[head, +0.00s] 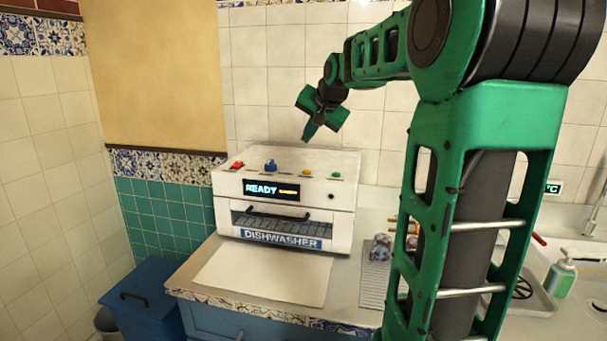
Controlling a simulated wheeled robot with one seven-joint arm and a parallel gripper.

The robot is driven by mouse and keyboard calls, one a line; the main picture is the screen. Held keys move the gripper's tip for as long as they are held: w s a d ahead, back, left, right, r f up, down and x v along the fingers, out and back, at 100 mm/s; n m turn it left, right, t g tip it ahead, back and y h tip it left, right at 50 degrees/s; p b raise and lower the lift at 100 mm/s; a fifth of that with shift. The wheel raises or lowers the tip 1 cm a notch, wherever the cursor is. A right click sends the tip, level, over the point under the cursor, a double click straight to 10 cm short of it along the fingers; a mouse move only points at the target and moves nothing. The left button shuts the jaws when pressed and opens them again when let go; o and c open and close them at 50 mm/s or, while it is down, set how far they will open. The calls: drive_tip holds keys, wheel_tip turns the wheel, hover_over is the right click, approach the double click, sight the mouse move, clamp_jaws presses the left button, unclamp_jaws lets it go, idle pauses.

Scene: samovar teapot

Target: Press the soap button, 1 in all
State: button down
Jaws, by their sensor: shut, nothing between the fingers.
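A white dishwasher (284,200) stands on the counter, its door closed, its display (271,190) reading READY beside small yellow text I cannot read. On its top are a red button (237,165), a blue knob-like piece (271,166), a yellow button (306,173) and a green button (336,175). No label shows which one is the soap button. My gripper (308,132) is shut and empty. It points down in the air above the top of the dishwasher, apart from the buttons, over the yellow one in the picture.
A pale board (262,275) lies in front of the dishwasher. To the right are a drying rack (374,285) with a patterned item, and a sink with a green soap bottle (562,276). A blue bin (143,297) stands on the floor at left. A tiled wall is behind.

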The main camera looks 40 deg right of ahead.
hover_over(308, 175)
drive_tip(key=shift+f, duration=3.45)
drive_tip(key=shift+f, duration=0.15)
drive_tip(key=shift+f, duration=0.25)
drive_tip(key=shift+f, duration=0.4)
drive_tip(key=shift+r, duration=0.85)
drive_tip(key=shift+r, duration=0.1)
drive_tip(key=shift+r, duration=2.4)
